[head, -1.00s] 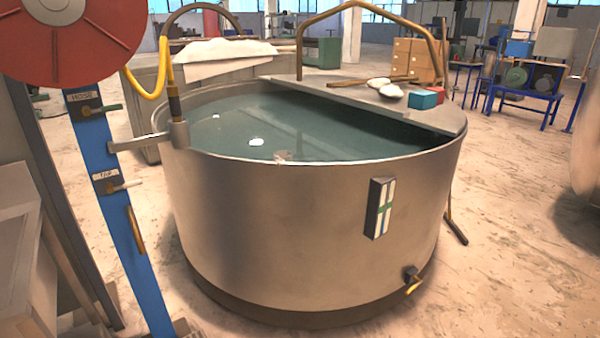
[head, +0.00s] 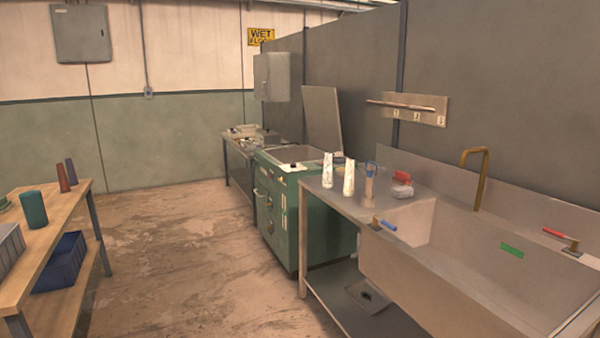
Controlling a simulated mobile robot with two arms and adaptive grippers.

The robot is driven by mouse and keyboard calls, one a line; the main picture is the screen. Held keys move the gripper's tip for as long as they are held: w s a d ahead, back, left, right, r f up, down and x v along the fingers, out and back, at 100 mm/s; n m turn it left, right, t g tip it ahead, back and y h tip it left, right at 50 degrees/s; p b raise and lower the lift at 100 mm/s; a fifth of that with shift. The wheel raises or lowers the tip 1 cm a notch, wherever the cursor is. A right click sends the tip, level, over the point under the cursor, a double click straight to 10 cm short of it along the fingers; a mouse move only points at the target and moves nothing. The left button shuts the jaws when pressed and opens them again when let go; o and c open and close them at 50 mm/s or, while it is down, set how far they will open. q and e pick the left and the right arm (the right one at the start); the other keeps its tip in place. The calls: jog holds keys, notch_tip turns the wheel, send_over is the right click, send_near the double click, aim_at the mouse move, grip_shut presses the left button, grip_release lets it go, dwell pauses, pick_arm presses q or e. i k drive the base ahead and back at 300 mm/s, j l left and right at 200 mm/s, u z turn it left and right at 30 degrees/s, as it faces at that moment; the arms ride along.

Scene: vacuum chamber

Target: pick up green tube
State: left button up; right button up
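A dark green, upright cylinder (head: 33,209), which looks like the green tube, stands on a wooden workbench (head: 62,228) at the left of the head view. A reddish-brown tapered piece (head: 62,178) and a dark grey-purple one (head: 71,171) stand behind it on the same bench. A small flat green patch (head: 512,250) shows on the wall of the metal sink (head: 465,262) at the right. Neither of my grippers is in view.
Grey bins (head: 10,247) sit at the bench's left edge, and a blue bin (head: 60,262) is on its lower shelf. A green cabinet (head: 277,215) and the sink counter line the right side. Open floor (head: 185,260) lies between.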

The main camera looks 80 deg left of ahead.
aim_at(328, 178)
jog(key=u, duration=2.6)
jog(key=i+j+z, duration=0.1)
jog(key=i, duration=0.45)
jog(key=i+j+z, duration=0.15)
jog(key=i+j, duration=0.15)
jog(key=i, duration=0.2)
jog(key=i+j+z, duration=0.1)
jog(key=i+j, duration=0.2)
jog(key=i, duration=0.2)
